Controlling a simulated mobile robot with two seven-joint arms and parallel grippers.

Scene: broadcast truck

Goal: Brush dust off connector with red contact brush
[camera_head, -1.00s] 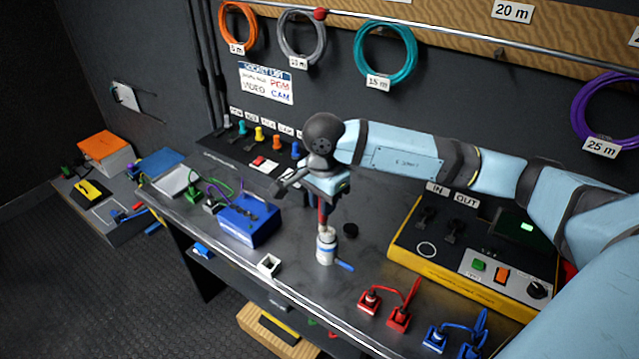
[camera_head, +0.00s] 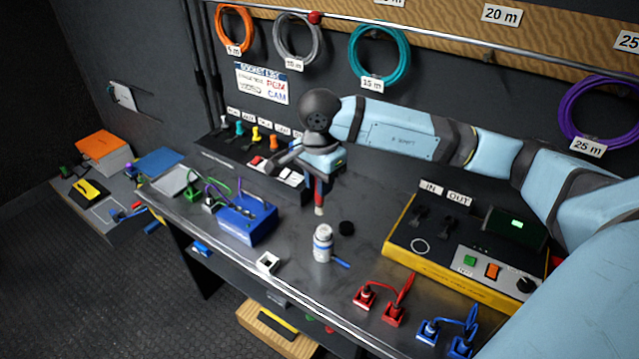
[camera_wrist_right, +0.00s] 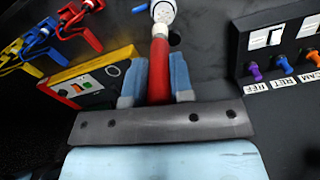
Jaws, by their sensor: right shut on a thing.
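My right gripper (camera_head: 322,172) is shut on the red contact brush (camera_head: 319,193), which hangs down with its pale tip showing. The brush is above and apart from the white bottle (camera_head: 322,243), which stands open on the bench. In the right wrist view the brush's red handle (camera_wrist_right: 158,72) sits between the two blue-grey fingers, and the bottle (camera_wrist_right: 163,12) lies past its end. Red connectors (camera_head: 393,315) and blue connectors (camera_head: 461,345) with cables lie at the bench front. I cannot tell which connector is dusty. My left gripper is not in view.
A black cap (camera_head: 346,228) lies beside the bottle. A small white box (camera_head: 268,263) is near the front edge. A blue box (camera_head: 246,224) stands left and a yellow-sided panel (camera_head: 440,271) right. The bench between bottle and panel is mostly clear.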

